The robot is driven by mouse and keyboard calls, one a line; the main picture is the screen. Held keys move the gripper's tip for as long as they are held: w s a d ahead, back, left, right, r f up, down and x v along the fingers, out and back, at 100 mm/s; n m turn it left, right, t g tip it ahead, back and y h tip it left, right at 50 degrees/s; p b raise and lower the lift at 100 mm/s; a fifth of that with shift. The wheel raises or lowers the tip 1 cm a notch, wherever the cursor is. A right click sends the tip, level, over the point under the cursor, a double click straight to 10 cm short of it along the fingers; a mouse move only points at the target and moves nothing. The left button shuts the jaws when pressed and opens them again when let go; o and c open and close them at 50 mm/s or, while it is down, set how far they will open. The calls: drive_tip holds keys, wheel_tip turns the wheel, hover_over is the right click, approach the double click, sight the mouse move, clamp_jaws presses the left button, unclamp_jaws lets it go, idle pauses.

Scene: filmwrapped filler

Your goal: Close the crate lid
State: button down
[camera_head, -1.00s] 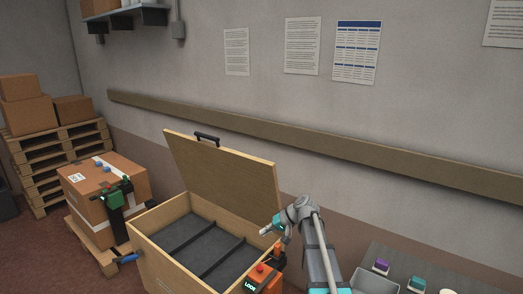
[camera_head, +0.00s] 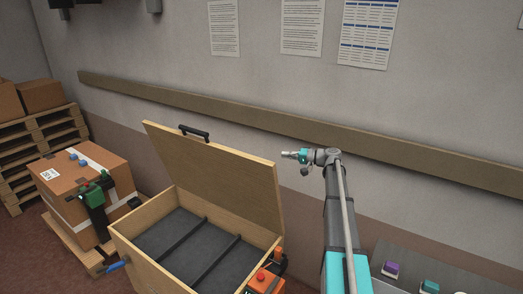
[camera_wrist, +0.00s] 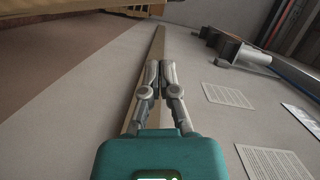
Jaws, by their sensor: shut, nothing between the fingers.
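The wooden crate (camera_head: 140,257) stands open on the floor, with a dark lining and dark divider strips inside. Its lid (camera_head: 215,168) is raised at the back and leans toward the wall, with a black handle (camera_head: 194,132) on its top edge. My gripper (camera_head: 284,154) is up beside the lid's upper right corner, pointing left, apart from it in the picture.
An orange box with a red button (camera_head: 264,280) is at the crate's right front. A strapped carton (camera_head: 90,190) sits on a pallet at left. A wooden rail (camera_head: 250,135) runs along the wall behind.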

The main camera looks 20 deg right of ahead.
drive_tip(key=shift+w+d+r+t, duration=0.15)
drive_tip(key=shift+w+d+r, duration=0.1)
drive_tip(key=shift+w, duration=0.15)
drive_tip(key=shift+w+d+r+t, duration=0.15)
drive_tip(key=shift+w+d+r, duration=0.1)
drive_tip(key=shift+w, duration=0.15)
drive_tip(key=shift+d+f, duration=0.1)
drive_tip(key=shift+w+a+f+b, duration=0.25)
drive_tip(key=shift+w+a, duration=0.4)
drive_tip(key=shift+a, duration=1.15)
drive_tip(key=shift+w+a+f+b, duration=0.25)
drive_tip(key=shift+w+a, duration=0.35)
drive_tip(key=shift+a, duration=1.15)
drive_tip(key=shift+w+a+f+b, duration=0.25)
drive_tip(key=shift+w+a, duration=0.4)
drive_tip(key=shift+a, duration=1.15)
